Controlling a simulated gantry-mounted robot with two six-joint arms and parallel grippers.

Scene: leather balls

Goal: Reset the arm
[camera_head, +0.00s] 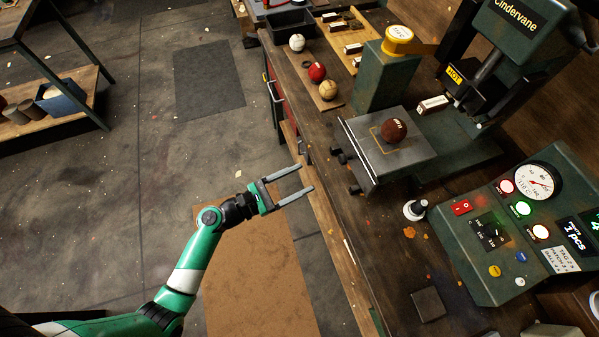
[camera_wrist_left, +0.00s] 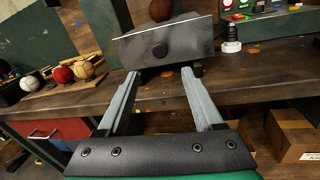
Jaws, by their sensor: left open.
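My left gripper (camera_head: 306,178) is open and empty, held in the air just off the workbench's near edge in the head view. Its two grey fingers (camera_wrist_left: 160,85) reach toward the press platform in the left wrist view. A brown ball (camera_head: 394,130) sits on the grey press platform (camera_head: 405,160), within a yellow outline. The ball also shows at the top of the left wrist view (camera_wrist_left: 160,9). My right gripper is not seen in either view.
White, red and tan balls (camera_head: 297,42) stand at the bench's back left. A green press (camera_head: 520,40) and a control panel (camera_head: 520,220) with lit buttons stand at right. A small black-and-white knob (camera_head: 415,209) stands on the bench.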

